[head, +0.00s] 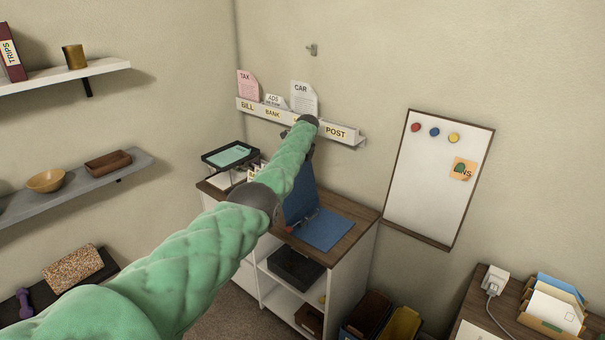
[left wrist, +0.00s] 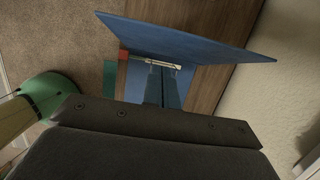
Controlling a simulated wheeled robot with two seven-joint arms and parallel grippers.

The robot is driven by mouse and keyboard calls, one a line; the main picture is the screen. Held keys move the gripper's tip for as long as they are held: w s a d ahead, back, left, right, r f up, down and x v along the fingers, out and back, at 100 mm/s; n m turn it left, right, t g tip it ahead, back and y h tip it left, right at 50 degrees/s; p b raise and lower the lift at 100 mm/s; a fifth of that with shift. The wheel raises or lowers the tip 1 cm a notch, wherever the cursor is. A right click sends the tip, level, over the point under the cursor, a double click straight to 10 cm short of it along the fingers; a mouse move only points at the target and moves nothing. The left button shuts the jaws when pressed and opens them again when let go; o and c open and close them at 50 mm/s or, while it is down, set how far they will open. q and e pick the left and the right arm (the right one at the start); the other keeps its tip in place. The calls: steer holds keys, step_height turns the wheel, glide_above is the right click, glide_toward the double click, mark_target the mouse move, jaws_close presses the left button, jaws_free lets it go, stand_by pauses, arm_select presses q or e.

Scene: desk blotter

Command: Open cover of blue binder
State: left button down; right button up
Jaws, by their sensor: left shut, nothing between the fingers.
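The blue binder lies on the wooden top of the white cabinet in the head view. One flat blue panel (head: 328,231) rests on the top and another blue panel (head: 300,207) stands steeply up beside it, so the binder is partly open. In the left wrist view a raised blue panel (left wrist: 200,38) crosses the top, with a metal ring bar (left wrist: 155,59) below it. My left gripper (left wrist: 162,78) is shut and empty, its fingers pointing at the binder near the bar. I cannot tell whether they touch it. My left arm hides part of the binder in the head view.
A black tray (head: 230,153) stands on the cabinet's left end. A labelled wall rack (head: 272,113) with papers hangs above, close to my arm. A whiteboard (head: 438,180) hangs to the right. The cabinet top (head: 361,222) has a narrow free strip right of the binder.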

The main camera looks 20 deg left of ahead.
arm_select(q)
steer(key=shift+w+a, duration=0.2)
steer(key=shift+a, duration=0.3)
arm_select(e)
steer(key=shift+w+a+r, duration=0.25)
steer(key=shift+w+r, duration=0.05)
steer(key=shift+r, duration=0.15)
arm_select(q)
steer(key=shift+r, duration=0.1)
arm_select(e)
steer(key=shift+r, duration=0.1)
